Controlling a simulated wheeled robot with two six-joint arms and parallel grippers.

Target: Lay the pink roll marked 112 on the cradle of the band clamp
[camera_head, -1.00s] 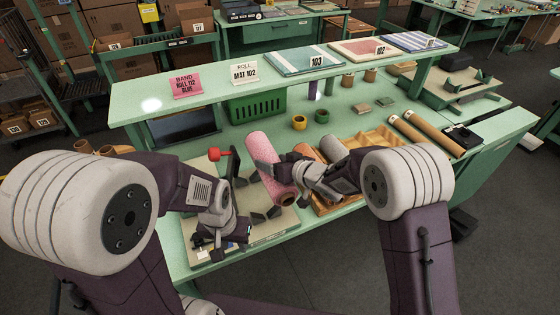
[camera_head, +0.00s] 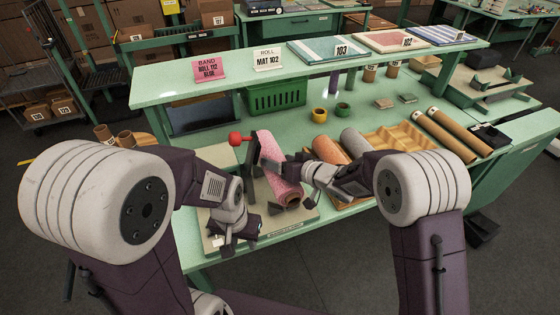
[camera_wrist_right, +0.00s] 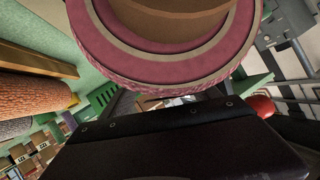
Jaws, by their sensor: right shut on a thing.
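The pink roll (camera_head: 275,160) has a brown core and lies lengthwise over the band clamp's base plate (camera_head: 306,221), its near end lower in the picture. No number is readable on it. My right gripper (camera_head: 290,171) is shut on it from the right. In the right wrist view the roll's end (camera_wrist_right: 228,45) fills the top. The clamp's red knob (camera_head: 235,139) and dark upright (camera_head: 251,152) stand just left of the roll. The roll hides the cradle, so I cannot tell whether they touch. My left gripper (camera_head: 232,244) is over the plate's near left; its fingers are unclear.
An orange roll (camera_head: 328,150) and a grey roll (camera_head: 354,141) lie in a wooden tray (camera_head: 400,140) on the right. A green basket (camera_head: 277,97) stands behind, under the shelf bearing a pink sign (camera_head: 209,70) reading "Band Roll 112 Blue".

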